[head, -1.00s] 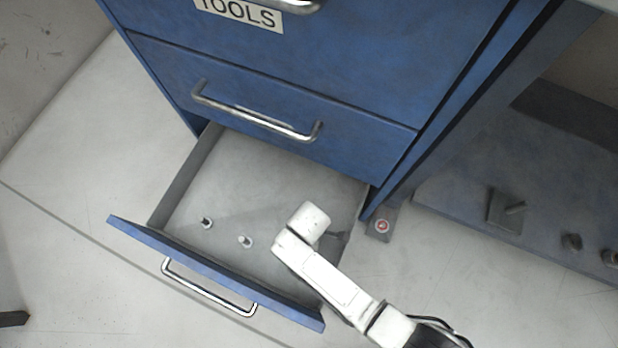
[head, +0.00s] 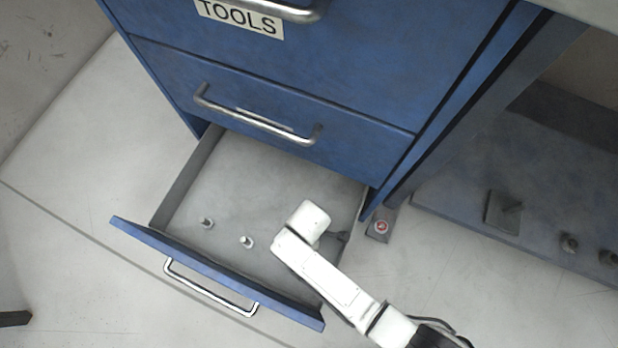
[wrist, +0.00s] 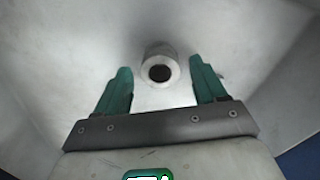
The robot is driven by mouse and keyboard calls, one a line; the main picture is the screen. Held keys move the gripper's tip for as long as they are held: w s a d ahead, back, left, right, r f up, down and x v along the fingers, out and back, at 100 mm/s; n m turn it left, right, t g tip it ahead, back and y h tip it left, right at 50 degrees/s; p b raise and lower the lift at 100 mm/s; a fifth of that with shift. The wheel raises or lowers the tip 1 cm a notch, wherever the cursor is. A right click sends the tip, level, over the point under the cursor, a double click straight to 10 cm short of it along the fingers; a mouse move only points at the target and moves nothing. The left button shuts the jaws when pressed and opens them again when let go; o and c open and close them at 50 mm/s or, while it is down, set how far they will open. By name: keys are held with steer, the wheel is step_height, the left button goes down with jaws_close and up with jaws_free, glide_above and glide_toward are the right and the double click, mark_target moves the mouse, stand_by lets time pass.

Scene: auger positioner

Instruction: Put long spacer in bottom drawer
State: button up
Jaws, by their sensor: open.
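The bottom drawer (head: 180,190) is pulled open, and my white arm reaches down into it at the right. In the wrist view my gripper (wrist: 160,84) is open, with its two green fingers apart. A pale cylindrical spacer (wrist: 163,52) with a dark round hole is end-on to the camera, at and just beyond the fingertips, between them and not gripped. It appears upright on the drawer floor; its length cannot be judged. In the head view my arm hides most of the gripper and that spacer.
The closed drawer above has a handle (head: 258,117). A red button (head: 381,227) is right of the drawer.

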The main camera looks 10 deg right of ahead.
step_height(320, 180, up, 11)
steer(key=p, duration=0.5)
steer(key=shift+f, duration=0.2)
steer(key=s+d+r+m, duration=0.1)
steer(key=d+r+m, duration=0.35)
steer(key=d, duration=0.35)
steer(key=s+d+r+m, duration=0.1)
steer(key=d+r+m, duration=0.35)
steer(key=d, duration=0.35)
steer(key=s+d+r+m+t, duration=0.1)
steer(key=s+d+r+m, duration=0.6)
steer(key=d+r, duration=0.1)
steer(key=shift+d+r+m, duration=0.3)
steer(key=shift+d+r, duration=0.05)
steer(key=shift+d, duration=0.1)
